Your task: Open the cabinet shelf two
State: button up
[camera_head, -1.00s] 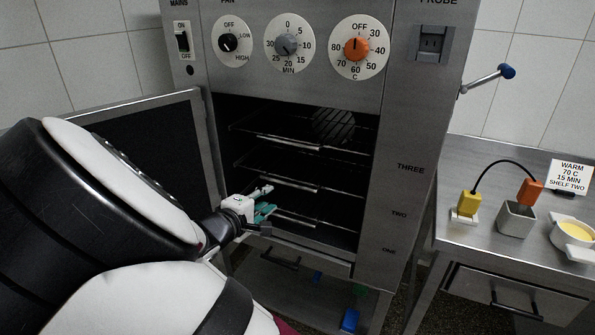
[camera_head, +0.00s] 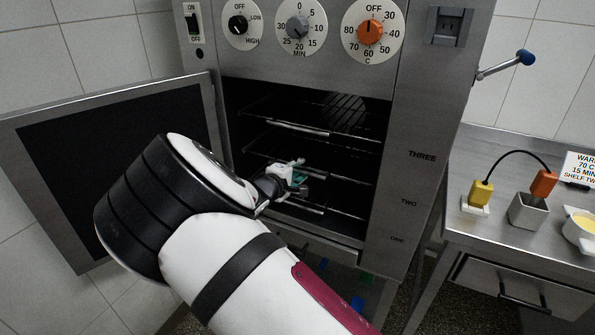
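The steel cabinet (camera_head: 418,120) stands with its door (camera_head: 60,110) swung open to the left. Inside are several wire shelves, and labels THREE, TWO and ONE run down the right post. The top shelf (camera_head: 285,126) and the middle shelf (camera_head: 262,148) show front bars. A lower shelf bar (camera_head: 305,206) lies just below my gripper. My gripper (camera_head: 301,174) is at the cabinet opening, in front of the shelves near the middle level. Its teal fingertips point right and into the cabinet. It is small here, and I cannot tell whether the fingers are apart or touch a shelf.
A steel side table (camera_head: 475,240) at the right holds a yellow plug (camera_head: 481,192), an orange plug (camera_head: 543,182) in a grey box, a bowl (camera_head: 580,228) and a sign reading WARM, 70 C, 15 MIN, SHELF TWO. A lever (camera_head: 505,66) sticks out from the cabinet's right side.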

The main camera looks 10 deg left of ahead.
grip_shut()
jog(key=s+a+p, duration=0.3)
jog(key=s+a, duration=0.1)
jog(key=s, duration=0.8)
jog(key=s+a+p, duration=0.2)
jog(key=s+a, duration=0.3)
jog(key=s, duration=0.8)
jog(key=shift+p, duration=0.4)
jog(key=shift+s, duration=0.1)
grip_release()
jog(key=shift+a, duration=0.1)
